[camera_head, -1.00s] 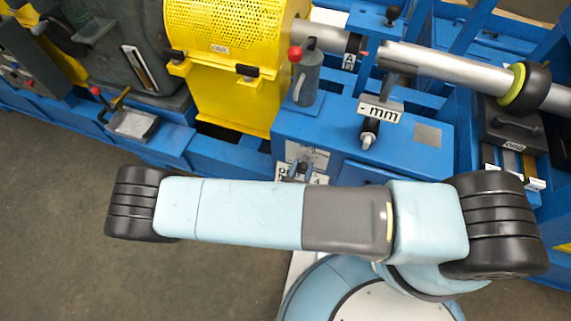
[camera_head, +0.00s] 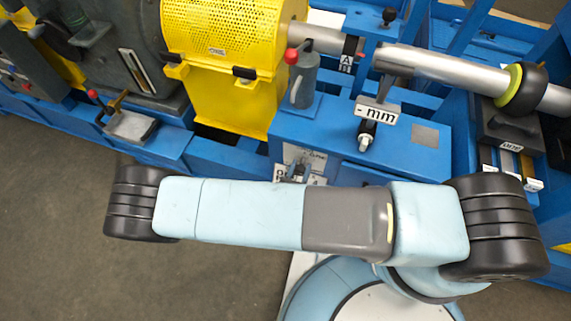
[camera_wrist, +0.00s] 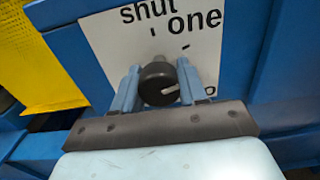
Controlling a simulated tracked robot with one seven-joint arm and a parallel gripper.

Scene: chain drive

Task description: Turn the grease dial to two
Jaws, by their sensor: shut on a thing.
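The grease dial is a round black knob (camera_wrist: 156,80) with a white pointer line, in front of a white label plate (camera_wrist: 105,48) in the wrist view. The plate reads "shut" at the top and "one" at upper right. A third label at lower right shows only a final "o"; my right finger hides the rest. The pointer line lies on the knob's lower right and points roughly right, towards that covered label. My gripper (camera_wrist: 158,72) has one finger on each side of the knob and is shut on it. In the head view my arm hides the knob; the plate's top (camera_head: 305,155) shows.
The plate is on a blue machine frame (camera_head: 340,145). A yellow perforated guard (camera_head: 225,35), a grey cylinder with a red knob (camera_head: 303,80) and a "- mm" sign (camera_head: 377,110) stand behind it. Open floor (camera_head: 60,200) lies at left.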

